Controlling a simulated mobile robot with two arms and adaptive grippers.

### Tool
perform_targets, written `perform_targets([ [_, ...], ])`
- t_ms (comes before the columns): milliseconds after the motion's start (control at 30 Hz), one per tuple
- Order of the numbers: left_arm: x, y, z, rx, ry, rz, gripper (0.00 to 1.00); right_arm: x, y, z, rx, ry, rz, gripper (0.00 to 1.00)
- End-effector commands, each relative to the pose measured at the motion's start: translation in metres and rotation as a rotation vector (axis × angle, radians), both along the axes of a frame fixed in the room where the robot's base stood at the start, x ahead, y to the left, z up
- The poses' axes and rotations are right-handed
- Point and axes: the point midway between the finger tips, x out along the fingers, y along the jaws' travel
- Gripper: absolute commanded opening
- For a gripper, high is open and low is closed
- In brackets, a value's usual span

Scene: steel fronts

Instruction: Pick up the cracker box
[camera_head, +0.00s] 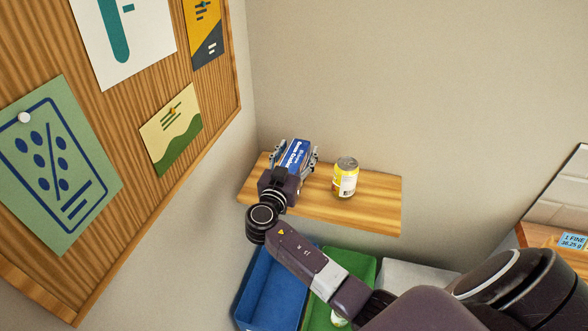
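The cracker box (297,153) is a blue box with white lettering at the left end of the wooden wall shelf (374,208). My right gripper (294,157) reaches over the shelf, with one finger on each side of the box. The gripper body hides the near, lower part of the box. I cannot tell whether the fingers press on the box or whether it rests on the shelf. My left gripper is not in view.
A yellow and white can (345,177) stands on the shelf just right of the box. Blue (262,285) and green (361,267) bins are below the shelf. A pinboard (218,87) covers the left wall. A counter with a small display (573,241) is at the right.

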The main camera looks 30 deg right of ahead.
Motion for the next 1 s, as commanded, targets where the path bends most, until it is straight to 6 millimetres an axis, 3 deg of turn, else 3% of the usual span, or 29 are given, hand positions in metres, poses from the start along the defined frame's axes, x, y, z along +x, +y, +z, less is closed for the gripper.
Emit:
perform_targets([
  [33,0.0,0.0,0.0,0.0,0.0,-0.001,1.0,0.0,0.0,0.0,0.0,0.0,0.0,0.5],
  [400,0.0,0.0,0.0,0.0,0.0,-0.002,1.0,0.0,0.0,0.001,-0.001,-0.001,0.0,0.12],
  [767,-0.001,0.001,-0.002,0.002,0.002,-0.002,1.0,0.0,0.001,0.006,0.0,-0.003,0.0,0.12],
  [1000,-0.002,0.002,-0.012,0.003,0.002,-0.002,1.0,0.0,0.001,0.036,0.002,-0.009,0.0,0.12],
])
